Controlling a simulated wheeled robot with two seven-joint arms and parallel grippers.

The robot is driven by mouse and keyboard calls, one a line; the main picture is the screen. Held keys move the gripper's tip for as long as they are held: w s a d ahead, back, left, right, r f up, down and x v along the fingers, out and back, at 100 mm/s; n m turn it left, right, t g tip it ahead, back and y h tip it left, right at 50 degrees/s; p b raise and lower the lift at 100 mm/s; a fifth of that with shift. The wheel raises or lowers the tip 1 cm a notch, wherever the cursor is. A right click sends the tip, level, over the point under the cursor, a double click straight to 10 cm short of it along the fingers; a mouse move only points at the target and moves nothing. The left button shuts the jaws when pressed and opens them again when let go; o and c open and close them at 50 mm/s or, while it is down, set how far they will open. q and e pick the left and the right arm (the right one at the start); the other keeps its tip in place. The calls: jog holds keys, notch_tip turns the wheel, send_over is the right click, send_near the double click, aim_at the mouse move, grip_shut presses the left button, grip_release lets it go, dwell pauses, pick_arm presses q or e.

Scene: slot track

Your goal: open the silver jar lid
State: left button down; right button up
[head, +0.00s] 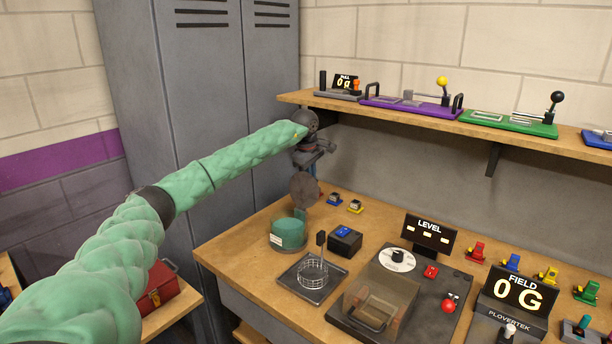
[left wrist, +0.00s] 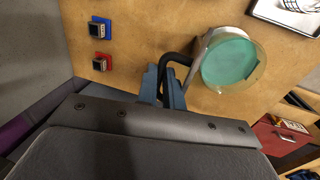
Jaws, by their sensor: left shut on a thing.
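The jar (head: 288,232) is a teal-filled glass jar with a pale label, near the left end of the workbench. Its silver lid (head: 304,189) stands raised on edge above the jar's back rim, so the mouth is uncovered. In the left wrist view I look down on the teal inside of the jar (left wrist: 231,64), with the lid (left wrist: 198,52) seen nearly edge-on at its left. My left gripper (left wrist: 168,84) is shut on the lid's black curved handle (left wrist: 174,58). In the head view the lid partly hides the gripper's fingers. My right gripper is not in view.
A wire basket on a dark tray (head: 334,291) and a black box with a blue top (head: 345,241) stand right of the jar. A wall shelf (head: 475,130) hangs above; grey lockers (head: 215,90) stand left.

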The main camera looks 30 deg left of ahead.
pick_arm(q)
jog(key=shift+w+d+f+g, duration=0.1)
jog(key=shift+w+f+g, duration=0.25)
jog(key=shift+w, duration=0.2)
jog(key=shift+w+d+f+g, duration=0.1)
jog(key=shift+w+f+g, duration=0.1)
jog(key=shift+w+g, duration=0.25)
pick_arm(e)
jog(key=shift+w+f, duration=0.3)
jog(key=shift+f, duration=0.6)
